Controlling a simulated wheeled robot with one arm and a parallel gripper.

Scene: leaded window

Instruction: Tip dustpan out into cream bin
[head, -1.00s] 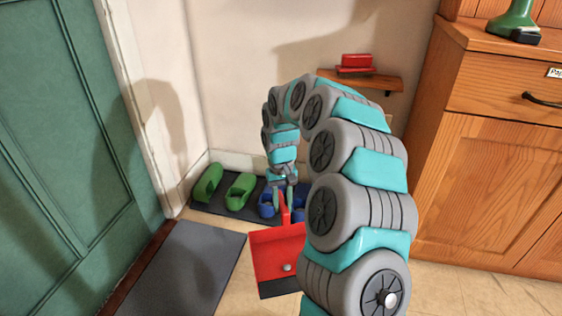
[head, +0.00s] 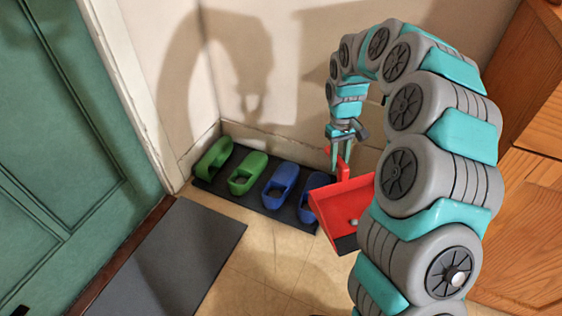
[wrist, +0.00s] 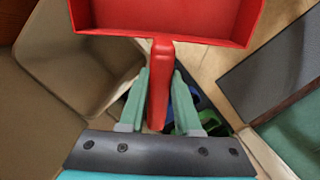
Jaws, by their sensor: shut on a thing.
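The red dustpan (head: 338,203) with a dark front lip hangs in front of the slippers in the head view, tilted, a small grey round thing (head: 354,222) lying near its lip. My gripper (head: 342,152) is shut on its handle; the wrist view shows the handle (wrist: 160,85) between the green fingers. A beige, rounded, open-topped container (wrist: 85,65), apparently the cream bin, shows at the left in the wrist view, beside the dustpan. I do not see the bin in the head view.
Green slippers (head: 248,174) and blue slippers (head: 279,187) stand on a dark mat (head: 262,207) by the wall. A grey doormat (head: 180,262) lies before the green door (head: 65,170). A wooden cabinet (head: 525,215) stands at right. Tiled floor between is clear.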

